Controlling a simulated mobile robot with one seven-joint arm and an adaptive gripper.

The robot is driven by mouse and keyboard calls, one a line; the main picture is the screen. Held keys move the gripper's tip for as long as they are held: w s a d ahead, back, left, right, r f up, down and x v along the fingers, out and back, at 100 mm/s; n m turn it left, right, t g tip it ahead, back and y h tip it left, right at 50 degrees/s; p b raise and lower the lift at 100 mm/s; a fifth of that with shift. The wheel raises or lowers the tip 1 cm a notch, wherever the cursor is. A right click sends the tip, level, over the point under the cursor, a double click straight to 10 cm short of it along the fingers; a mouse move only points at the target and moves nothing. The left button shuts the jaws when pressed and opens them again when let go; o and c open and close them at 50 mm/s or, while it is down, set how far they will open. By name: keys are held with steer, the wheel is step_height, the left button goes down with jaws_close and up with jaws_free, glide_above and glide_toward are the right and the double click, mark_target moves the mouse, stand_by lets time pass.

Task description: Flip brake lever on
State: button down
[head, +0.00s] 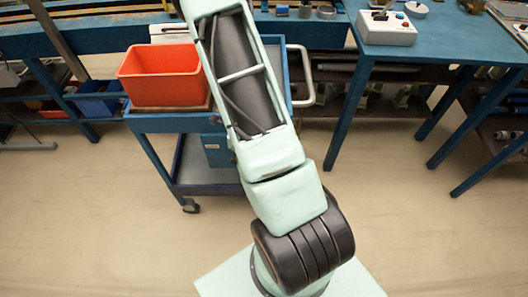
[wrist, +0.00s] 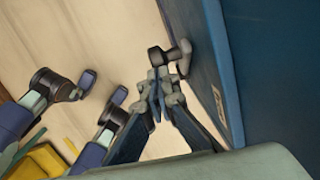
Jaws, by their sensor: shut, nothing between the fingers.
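No brake lever can be clearly made out in either view. In the wrist view my gripper (wrist: 157,92) is shut and empty, its fingers meeting near the middle of the picture. Just beyond the fingertips is a small dark and grey fitting (wrist: 168,57), close beside a blue panel (wrist: 240,60). It may be a caster, but I cannot tell whether the fingers touch it. In the head view a blue trolley (head: 160,124) stands on the floor, with one caster (head: 190,205) showing at its lower front. My arm covers part of the trolley; my gripper is out of that view.
An orange bin (head: 160,77) sits on the trolley. A blue table (head: 440,45) with a pale box (head: 387,29) stands at the right. Dark and purple-blue fittings (wrist: 50,85) show at the wrist view's left. The floor (head: 110,235) in front is clear.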

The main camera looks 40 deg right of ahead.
steer(key=shift+w+a+f, duration=0.15)
steer(key=shift+w+a, duration=0.15)
steer(key=shift+a, duration=0.15)
steer(key=shift+w+a+f, duration=0.7)
steer(key=shift+a+f, duration=0.15)
steer(key=shift+a, duration=0.2)
steer(key=shift+w+a+f, duration=0.7)
steer(key=shift+a+f, duration=0.1)
steer(key=shift+a, duration=0.2)
steer(key=shift+r, duration=0.1)
